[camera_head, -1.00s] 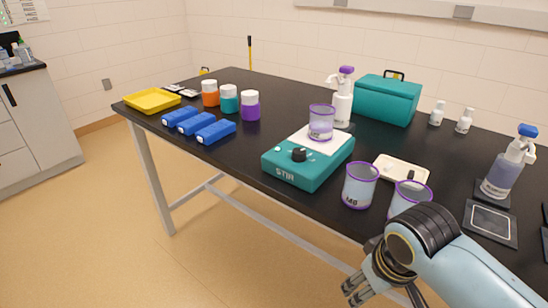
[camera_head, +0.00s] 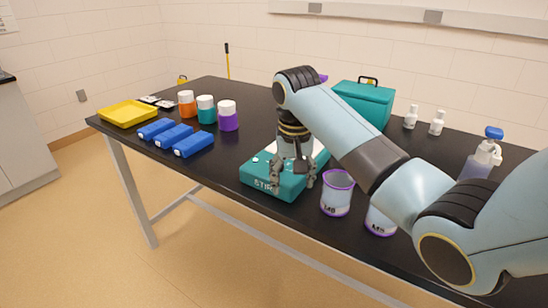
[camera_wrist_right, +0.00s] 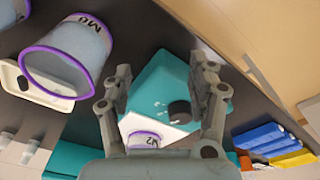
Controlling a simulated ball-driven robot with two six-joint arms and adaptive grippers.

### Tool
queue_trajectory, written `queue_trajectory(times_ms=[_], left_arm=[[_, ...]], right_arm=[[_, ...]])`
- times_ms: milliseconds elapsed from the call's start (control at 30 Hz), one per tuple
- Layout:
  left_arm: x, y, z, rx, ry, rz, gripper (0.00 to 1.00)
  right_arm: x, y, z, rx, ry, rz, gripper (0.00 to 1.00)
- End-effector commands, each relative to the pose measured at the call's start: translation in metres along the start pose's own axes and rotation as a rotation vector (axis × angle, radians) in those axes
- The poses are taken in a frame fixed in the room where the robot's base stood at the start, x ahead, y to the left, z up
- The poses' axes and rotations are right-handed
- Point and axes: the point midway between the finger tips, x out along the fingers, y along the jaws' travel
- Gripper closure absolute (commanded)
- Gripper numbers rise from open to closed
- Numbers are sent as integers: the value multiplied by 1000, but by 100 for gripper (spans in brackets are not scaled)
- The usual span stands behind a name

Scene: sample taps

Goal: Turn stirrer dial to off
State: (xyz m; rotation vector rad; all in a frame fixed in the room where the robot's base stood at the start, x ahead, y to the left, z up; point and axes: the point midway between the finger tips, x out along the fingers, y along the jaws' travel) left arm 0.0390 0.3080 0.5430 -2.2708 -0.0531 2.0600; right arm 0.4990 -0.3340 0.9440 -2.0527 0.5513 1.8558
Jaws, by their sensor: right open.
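The teal stirrer (camera_head: 252,172) stands near the table's front edge, its STIR lettering partly covered by my right gripper (camera_head: 294,180). The right gripper is open and empty, pointing down over the front of the stirrer. In the right wrist view, the stirrer (camera_wrist_right: 158,82) lies beyond the open fingers (camera_wrist_right: 160,75). Its black dial (camera_wrist_right: 180,111) shows there between the fingers, nearer the right one, with a gap visible. The dial's pointer setting is too small to read. In the head view my arm hides the dial. My left gripper is not in view.
A purple-rimmed beaker (camera_wrist_right: 145,139) sits on the stirrer's white plate. Two more beakers (camera_head: 337,194) (camera_head: 380,220) stand right of the stirrer. Blue blocks (camera_head: 193,144), lidded jars (camera_head: 228,117) and a yellow tray (camera_head: 128,113) are to the left. A teal box (camera_head: 362,103) stands behind.

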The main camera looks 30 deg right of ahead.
Motion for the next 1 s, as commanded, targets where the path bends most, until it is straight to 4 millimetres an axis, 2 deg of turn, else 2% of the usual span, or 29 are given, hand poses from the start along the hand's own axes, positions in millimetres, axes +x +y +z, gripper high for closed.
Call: queue_trajectory(times_ms=[33,133,233,367,467,567,800,1000], left_arm=[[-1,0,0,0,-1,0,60],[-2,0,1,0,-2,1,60],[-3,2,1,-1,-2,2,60],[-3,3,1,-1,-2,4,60],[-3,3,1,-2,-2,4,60],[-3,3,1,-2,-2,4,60],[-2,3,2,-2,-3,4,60],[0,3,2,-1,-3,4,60]], right_arm=[[-20,-6,-27,54,-11,-2,41],[-52,-12,-62,158,-52,-4,41],[-78,-16,-83,232,-84,-5,41],[-93,-18,-94,277,-108,-6,41],[-89,-18,-95,285,-113,-5,41],[-74,-18,-93,284,-114,-4,41],[-26,-19,-88,284,-113,-4,41],[3,-20,-85,283,-110,-6,41]])
